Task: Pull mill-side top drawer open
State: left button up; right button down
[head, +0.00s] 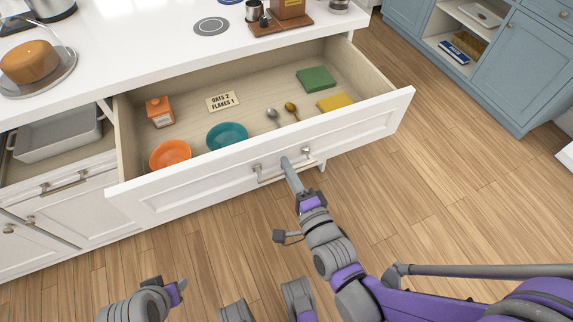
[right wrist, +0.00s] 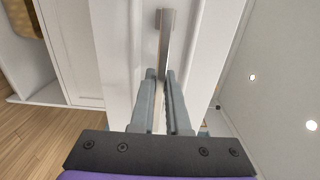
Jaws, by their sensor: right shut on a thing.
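The wide white top drawer (head: 240,185) is pulled well out, with its inside in plain view. Its bar handle (head: 268,179) is on the front face. My right gripper (head: 286,163) is shut on this handle; in the right wrist view the two fingers (right wrist: 160,78) lie on either side of the metal bar (right wrist: 165,45). What looks like part of my left gripper (head: 175,292) shows low at the left, away from the drawer; its jaws cannot be made out. A brown wooden thing, perhaps the mill (head: 290,8), stands on the counter above the drawer.
The drawer holds an orange bowl (head: 170,154), a teal bowl (head: 227,136), an orange box (head: 160,111), a label card (head: 223,101), two spoons, a green block (head: 316,79) and a yellow block (head: 335,102). Wooden floor (head: 470,170) is clear at right.

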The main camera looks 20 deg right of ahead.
jog(key=c, duration=0.9)
grip_release()
